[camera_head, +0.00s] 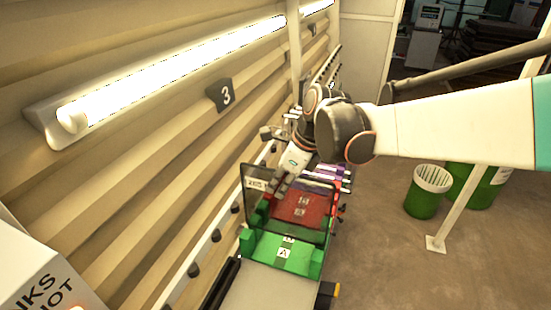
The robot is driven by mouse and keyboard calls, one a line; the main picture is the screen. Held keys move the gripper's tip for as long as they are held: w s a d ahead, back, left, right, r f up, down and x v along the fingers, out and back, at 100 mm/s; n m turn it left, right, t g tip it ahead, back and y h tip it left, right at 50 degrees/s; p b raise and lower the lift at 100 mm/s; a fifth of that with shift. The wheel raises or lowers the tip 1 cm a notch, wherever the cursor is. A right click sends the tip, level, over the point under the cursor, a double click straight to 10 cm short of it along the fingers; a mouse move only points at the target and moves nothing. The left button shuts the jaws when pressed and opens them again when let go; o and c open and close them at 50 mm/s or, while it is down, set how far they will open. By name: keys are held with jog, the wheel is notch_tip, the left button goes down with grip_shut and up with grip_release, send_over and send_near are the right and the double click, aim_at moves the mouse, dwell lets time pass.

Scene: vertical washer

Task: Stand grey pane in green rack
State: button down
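The grey pane (257,184) is a see-through sheet with dark edges and a pale label at its upper left. It looks upright, with its lower edge at the far side of the green rack (283,253). I cannot tell whether it rests in the rack or hangs just above it.
A red rack (301,207) and purple pieces (322,178) lie beyond the pane. A ribbed wall with lamp tubes (180,70) runs along the left. A green bin (427,192) and a pale post (470,190) stand right. Open floor lies at lower right.

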aim_at(297, 181)
jog(key=shift+w+f+b, duration=0.15)
jog(key=shift+f+b, duration=2.45)
jog(key=shift+f, duration=0.85)
jog(key=shift+f+b, duration=0.7)
jog(key=shift+f, duration=0.15)
jog(key=c, duration=1.7)
grip_release()
jog(key=v, duration=1.2)
